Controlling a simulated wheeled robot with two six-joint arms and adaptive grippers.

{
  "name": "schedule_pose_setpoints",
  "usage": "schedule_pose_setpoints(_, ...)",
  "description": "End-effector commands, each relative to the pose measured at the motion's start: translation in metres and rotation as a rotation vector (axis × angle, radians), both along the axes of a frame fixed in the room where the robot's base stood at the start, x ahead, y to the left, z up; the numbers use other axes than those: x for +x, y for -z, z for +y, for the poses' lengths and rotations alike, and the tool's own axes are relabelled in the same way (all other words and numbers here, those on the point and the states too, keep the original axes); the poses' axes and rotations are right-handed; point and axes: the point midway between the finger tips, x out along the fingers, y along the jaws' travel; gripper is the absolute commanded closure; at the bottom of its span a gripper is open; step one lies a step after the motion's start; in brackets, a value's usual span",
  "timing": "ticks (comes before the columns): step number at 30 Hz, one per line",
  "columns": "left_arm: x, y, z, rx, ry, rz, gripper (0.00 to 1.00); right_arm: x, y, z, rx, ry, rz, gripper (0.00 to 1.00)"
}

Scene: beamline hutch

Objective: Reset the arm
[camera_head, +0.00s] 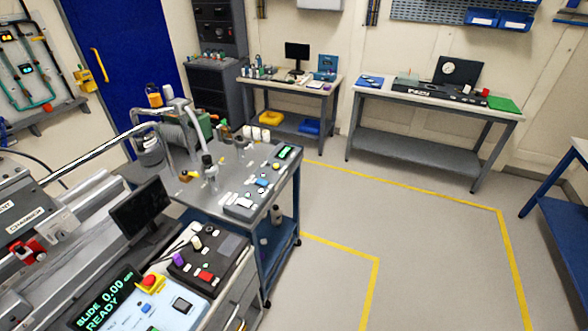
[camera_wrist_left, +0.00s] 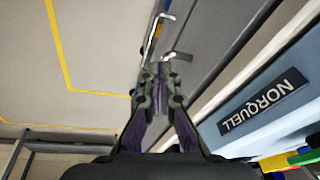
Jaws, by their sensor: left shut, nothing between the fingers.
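My left gripper (camera_wrist_left: 159,72) shows in the left wrist view, its two dark fingers meeting at the tips. It is shut with nothing between the fingers. It points over the floor, beside a grey-blue panel with a black NORQUELL label (camera_wrist_left: 263,101). A bent metal rod or handle (camera_wrist_left: 152,38) shows beyond the fingertips; I cannot tell if they touch. Neither of my arms shows in the head view, and my right gripper is in neither view.
In the head view, a console reading READY (camera_head: 108,304) and a dark monitor (camera_head: 139,209) stand at the lower left. A blue cart with pump equipment (camera_head: 259,219) is beyond them. Two workbenches (camera_head: 432,101) line the back wall. Yellow-lined floor (camera_head: 430,235) is clear.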

Motion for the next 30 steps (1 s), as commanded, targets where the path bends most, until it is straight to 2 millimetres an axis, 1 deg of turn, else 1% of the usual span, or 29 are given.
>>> schedule_pose_setpoints(1,-0.018,0.054,0.003,0.0,-0.005,0.028,1.0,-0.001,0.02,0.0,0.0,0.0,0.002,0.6)
schedule_pose_setpoints(2,-0.029,0.079,0.005,-0.001,-0.008,0.037,1.0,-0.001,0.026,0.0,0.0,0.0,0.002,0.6)
schedule_pose_setpoints(3,-0.046,0.111,0.007,-0.003,-0.012,0.048,1.0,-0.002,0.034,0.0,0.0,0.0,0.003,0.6)
schedule_pose_setpoints(5,-0.075,0.154,0.01,-0.005,-0.017,0.067,1.0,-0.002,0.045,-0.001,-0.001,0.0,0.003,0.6)
schedule_pose_setpoints(6,-0.094,0.178,0.011,-0.006,-0.019,0.077,1.0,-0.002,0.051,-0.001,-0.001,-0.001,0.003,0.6)
schedule_pose_setpoints(9,-0.139,0.222,0.013,-0.009,-0.026,0.099,1.0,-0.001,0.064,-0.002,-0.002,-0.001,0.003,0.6)
schedule_pose_setpoints(10,-0.151,0.231,0.013,-0.01,-0.027,0.104,1.0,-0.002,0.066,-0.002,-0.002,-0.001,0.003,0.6)
schedule_pose_setpoints(12,-0.173,0.246,0.013,-0.011,-0.03,0.113,1.0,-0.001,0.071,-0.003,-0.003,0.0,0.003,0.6)
schedule_pose_setpoints(15,-0.191,0.254,0.013,-0.011,-0.031,0.118,1.0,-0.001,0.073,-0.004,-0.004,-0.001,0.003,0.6)
schedule_pose_setpoints(16,-0.194,0.255,0.013,-0.011,-0.031,0.12,1.0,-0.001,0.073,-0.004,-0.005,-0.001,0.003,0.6)
schedule_pose_setpoints(19,-0.197,0.255,0.013,-0.011,-0.031,0.12,1.0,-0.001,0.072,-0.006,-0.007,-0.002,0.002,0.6)
schedule_pose_setpoints(30,-0.197,0.255,0.013,-0.011,-0.031,0.121,1.0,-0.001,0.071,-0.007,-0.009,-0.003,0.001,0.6)
